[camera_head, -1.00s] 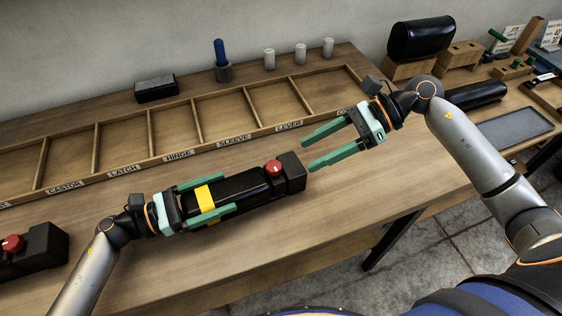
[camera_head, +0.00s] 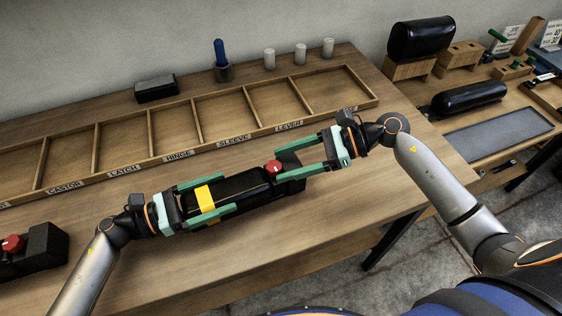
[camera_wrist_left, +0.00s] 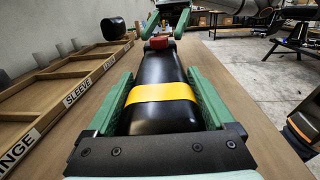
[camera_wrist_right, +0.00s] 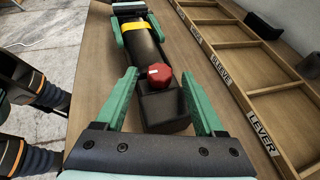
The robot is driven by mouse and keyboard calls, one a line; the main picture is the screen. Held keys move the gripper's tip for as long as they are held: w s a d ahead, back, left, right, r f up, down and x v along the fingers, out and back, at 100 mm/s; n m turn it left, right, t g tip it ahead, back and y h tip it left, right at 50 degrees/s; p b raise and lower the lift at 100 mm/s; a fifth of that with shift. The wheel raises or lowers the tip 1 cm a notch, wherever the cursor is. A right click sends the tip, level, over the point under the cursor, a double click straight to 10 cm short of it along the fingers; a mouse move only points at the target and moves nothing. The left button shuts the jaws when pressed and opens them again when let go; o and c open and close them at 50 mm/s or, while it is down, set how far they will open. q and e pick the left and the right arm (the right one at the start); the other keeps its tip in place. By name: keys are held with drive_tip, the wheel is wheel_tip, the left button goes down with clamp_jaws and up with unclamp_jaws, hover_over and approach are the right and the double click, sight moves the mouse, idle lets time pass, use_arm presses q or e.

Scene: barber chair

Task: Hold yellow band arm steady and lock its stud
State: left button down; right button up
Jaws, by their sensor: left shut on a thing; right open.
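The yellow band arm is a black padded arm (camera_head: 242,186) with a yellow band (camera_head: 205,197), lying on the bench. It also shows in the left wrist view (camera_wrist_left: 163,75). My left gripper (camera_head: 212,200) is shut on it, one finger along each side at the band. At its far end is a black block (camera_wrist_right: 165,112) with a red stud knob (camera_head: 273,167), which also shows in the right wrist view (camera_wrist_right: 160,76). My right gripper (camera_head: 300,161) is open, its fingers on either side of the block end; I cannot tell whether they touch it.
A second black block with a red knob (camera_head: 13,243) stands at the bench's left. A labelled wooden compartment tray (camera_head: 165,158) runs behind the arm. Black cushions (camera_head: 470,99) and a grey mat (camera_head: 497,133) lie at the right. The bench in front of the arm is clear.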

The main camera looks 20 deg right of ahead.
drive_tip(key=shift+x, duration=0.9)
drive_tip(key=shift+c, duration=0.2)
clamp_jaws()
